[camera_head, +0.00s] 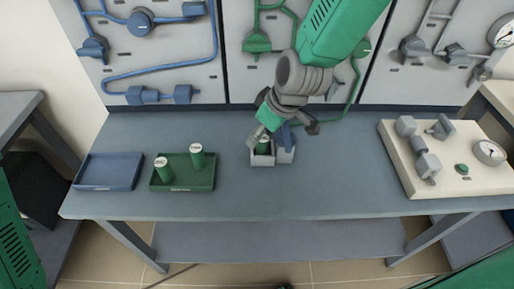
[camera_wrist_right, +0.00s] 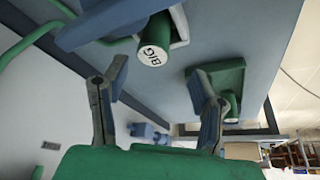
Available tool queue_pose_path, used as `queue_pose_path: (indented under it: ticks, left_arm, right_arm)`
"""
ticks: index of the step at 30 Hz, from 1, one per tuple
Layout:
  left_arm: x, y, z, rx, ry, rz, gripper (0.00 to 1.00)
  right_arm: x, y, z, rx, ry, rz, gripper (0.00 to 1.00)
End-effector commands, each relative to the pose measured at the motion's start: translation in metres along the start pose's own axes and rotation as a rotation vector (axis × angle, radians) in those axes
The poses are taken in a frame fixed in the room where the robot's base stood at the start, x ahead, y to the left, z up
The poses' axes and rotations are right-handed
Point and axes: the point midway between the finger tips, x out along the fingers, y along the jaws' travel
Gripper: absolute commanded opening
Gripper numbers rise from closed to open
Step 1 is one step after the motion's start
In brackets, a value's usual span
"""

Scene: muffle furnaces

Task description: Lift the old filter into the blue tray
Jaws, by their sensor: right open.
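A green filter (camera_head: 263,146) stands in a small grey holder (camera_head: 285,156) at the middle of the table, partly hidden by my right gripper. In the right wrist view a green filter (camera_wrist_right: 153,47) shows its white end marked "BIG". My right gripper (camera_head: 269,136) is just above the holder; in the wrist view its fingers (camera_wrist_right: 158,84) are spread, with nothing between them. The empty blue tray (camera_head: 109,172) lies at the left of the table. The green tray (camera_head: 183,186) beside it holds two upright green filters (camera_head: 162,170) (camera_head: 198,156). My left gripper is out of view.
A beige panel (camera_head: 440,185) with grey fittings, a green button and a gauge lies on the table's right side. Upright panels with blue, green and grey pipes stand behind the table. The table between holder and beige panel is clear.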

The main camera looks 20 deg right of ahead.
Motion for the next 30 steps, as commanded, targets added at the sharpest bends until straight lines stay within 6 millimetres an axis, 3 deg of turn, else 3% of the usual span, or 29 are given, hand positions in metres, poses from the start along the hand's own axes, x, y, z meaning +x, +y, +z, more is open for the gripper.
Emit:
queue_pose_path:
  ticks: [6, 16, 17, 21, 30]
  left_arm:
    - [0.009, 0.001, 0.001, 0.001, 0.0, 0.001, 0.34]
    - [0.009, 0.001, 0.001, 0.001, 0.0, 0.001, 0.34]
    - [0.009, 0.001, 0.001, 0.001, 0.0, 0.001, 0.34]
    - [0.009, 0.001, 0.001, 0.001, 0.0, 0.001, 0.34]
    - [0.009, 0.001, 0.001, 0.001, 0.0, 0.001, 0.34]
  right_arm:
    - [0.034, 0.003, 0.008, 0.005, 0.001, -0.006, 0.53]
    - [0.041, -0.003, 0.005, 0.002, -0.007, 0.0, 0.53]
    - [0.041, -0.003, 0.005, 0.002, -0.007, 0.0, 0.46]
    - [0.04, -0.003, 0.005, 0.001, -0.005, -0.001, 0.0]
    - [0.039, 0.0, 0.006, 0.004, 0.0, -0.003, 0.0]
